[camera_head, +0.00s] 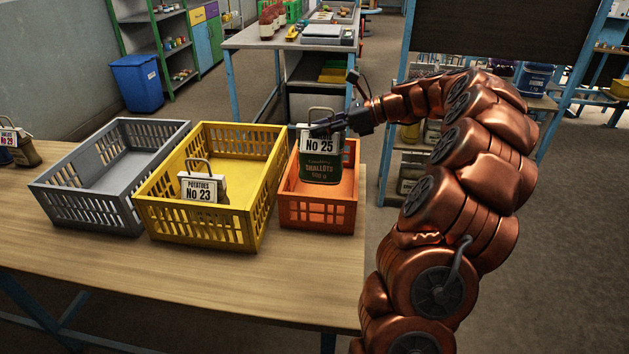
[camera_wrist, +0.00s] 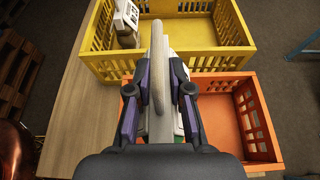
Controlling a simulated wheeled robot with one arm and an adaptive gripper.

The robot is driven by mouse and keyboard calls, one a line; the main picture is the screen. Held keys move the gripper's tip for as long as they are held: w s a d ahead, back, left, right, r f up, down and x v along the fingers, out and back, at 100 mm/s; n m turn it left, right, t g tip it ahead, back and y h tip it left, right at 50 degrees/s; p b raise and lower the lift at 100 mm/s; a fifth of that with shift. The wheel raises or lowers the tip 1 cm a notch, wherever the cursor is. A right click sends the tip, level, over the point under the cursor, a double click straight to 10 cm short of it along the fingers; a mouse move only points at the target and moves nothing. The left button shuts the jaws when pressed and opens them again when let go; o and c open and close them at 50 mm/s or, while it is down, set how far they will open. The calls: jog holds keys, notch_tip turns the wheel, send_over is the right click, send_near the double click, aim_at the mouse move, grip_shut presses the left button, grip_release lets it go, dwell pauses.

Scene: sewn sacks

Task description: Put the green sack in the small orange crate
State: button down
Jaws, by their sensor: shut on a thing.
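The green sack (camera_head: 320,168) has a white label reading No 25 and a looped handle on top. It hangs upright over the small orange crate (camera_head: 330,215) in the head view, in front of its opening. I cannot tell whether its base touches the crate floor. My gripper (camera_head: 323,127) is at the top of the sack, shut on it. In the wrist view, my gripper (camera_wrist: 160,105) has its fingers on both sides of the sack's pale handle (camera_wrist: 157,65). The orange crate (camera_wrist: 255,110) shows below and to the right there; most of the sack is hidden.
A yellow crate (camera_head: 205,228) holding a potatoes sack (camera_head: 200,188) stands left of the orange crate. A grey crate (camera_head: 90,215) stands farther left, and another sack (camera_head: 18,146) sits at the table's far left. The wooden table (camera_head: 200,280) is clear in front.

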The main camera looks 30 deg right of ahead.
aim_at(322, 160)
notch_tip(322, 160, down, 10)
jog(key=shift+r, duration=0.2)
dwell(0.4)
jog(key=c, duration=1.1)
grip_release()
jog(key=shift+f, duration=0.1)
jog(key=shift+o, duration=0.2)
jog(key=v, duration=1.2)
jog(key=shift+b, duration=0.35)
